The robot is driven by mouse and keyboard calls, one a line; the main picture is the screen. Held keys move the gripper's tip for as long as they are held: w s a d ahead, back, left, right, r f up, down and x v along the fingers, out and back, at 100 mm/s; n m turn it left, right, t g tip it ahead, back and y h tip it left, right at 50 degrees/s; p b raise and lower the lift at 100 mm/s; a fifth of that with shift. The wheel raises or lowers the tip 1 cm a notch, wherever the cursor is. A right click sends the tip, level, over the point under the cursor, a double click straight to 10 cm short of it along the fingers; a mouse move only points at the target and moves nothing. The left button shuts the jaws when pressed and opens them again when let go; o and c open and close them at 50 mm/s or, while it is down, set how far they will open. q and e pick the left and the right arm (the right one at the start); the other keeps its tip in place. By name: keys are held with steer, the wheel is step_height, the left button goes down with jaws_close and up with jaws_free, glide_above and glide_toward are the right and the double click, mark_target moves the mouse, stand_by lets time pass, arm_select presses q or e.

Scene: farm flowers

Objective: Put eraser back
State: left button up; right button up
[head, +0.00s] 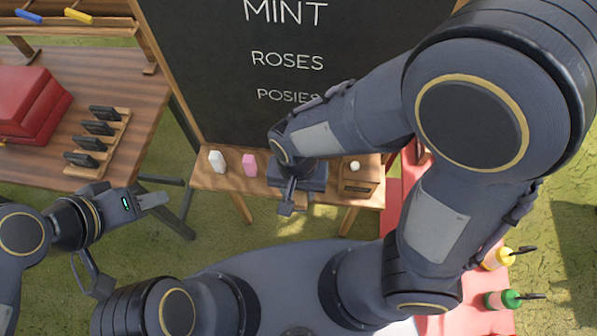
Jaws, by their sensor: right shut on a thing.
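My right gripper (287,208) is over the small wooden ledge (228,184) at the foot of the chalkboard, pointing down at its front edge. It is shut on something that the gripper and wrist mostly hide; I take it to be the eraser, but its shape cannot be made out. A wooden box (362,189) with a white round knob stands on the ledge just right of this gripper. My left gripper (128,242) is open and empty, low on the left, over the grass.
The chalkboard (230,65) with white lettering rises behind the ledge. A wooden table (137,95) on the left holds a red box (28,105) and a rack of dark pieces (98,140). A yellow bottle (495,259) and a green bottle (500,300) are at lower right.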

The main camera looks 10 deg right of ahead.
steer(key=w+f, duration=0.2)
steer(key=w, duration=0.1)
steer(key=w+d+f, duration=0.1)
steer(key=w+f, duration=0.2)
steer(key=w+d+f, duration=0.1)
steer(key=w+f, duration=0.1)
steer(key=w, duration=0.1)
steer(key=shift+w+f, duration=0.3)
steer(key=shift+f, duration=0.05)
steer(key=shift+w+f, duration=0.2)
steer(key=shift+f, duration=0.1)
step_height(320, 180, down, 3)
steer(key=shift+w+f, duration=0.1)
steer(key=o, duration=0.9)
